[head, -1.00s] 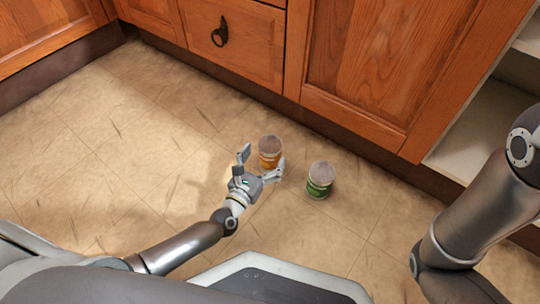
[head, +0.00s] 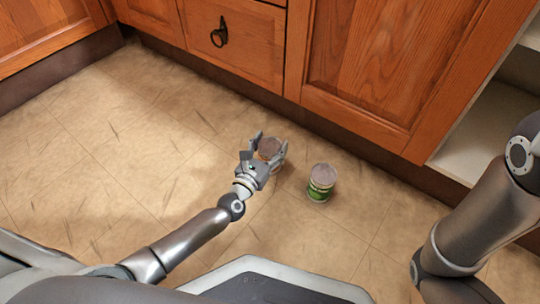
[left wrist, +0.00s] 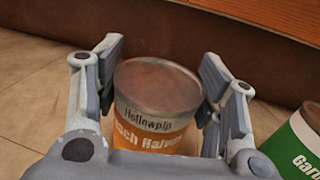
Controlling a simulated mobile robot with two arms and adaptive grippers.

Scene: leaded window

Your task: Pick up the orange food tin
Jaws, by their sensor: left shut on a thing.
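The orange food tin (head: 269,147) stands upright on the floor, partly hidden by my left gripper in the head view. In the left wrist view the tin (left wrist: 155,110) shows its grey lid, a grey band and an orange label, between the two fingers. My left gripper (head: 268,146) is around the tin from the near side and is shut on it. The fingers (left wrist: 163,90) stand on either side of the tin. My right gripper is not in view; only part of my right arm shows at the right.
A green tin (head: 321,183) stands on the floor just right of the orange tin; it also shows in the left wrist view (left wrist: 300,140). Wooden cabinets (head: 385,70) rise behind. An open white shelf (head: 480,130) is at the right. The floor (head: 110,170) at the left is clear.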

